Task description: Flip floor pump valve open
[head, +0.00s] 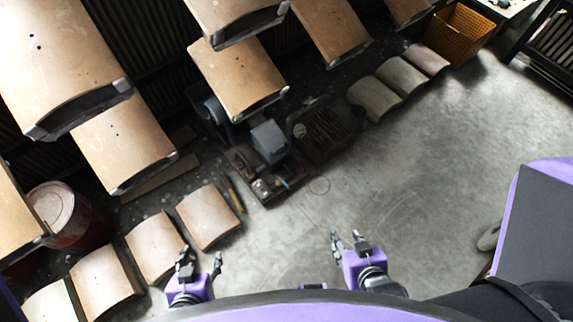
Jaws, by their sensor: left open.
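A dark floor unit with a grey-blue box (269,141) on it stands near the top middle of the head view. It may be the floor pump, but I cannot make out a valve or its position. My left gripper (202,259) is open and empty at the bottom left, above the floor and well short of the unit. My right gripper (347,239) has its fingers apart and holds nothing, over bare floor at the bottom middle. Neither gripper touches anything.
Several tan panels (238,75) hang at the upper left. More curved panels (208,216) lie on the floor near my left gripper. A red drum (65,215) stands at left. An orange crate (453,34) sits at the upper right. The concrete floor (420,170) is clear at centre right.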

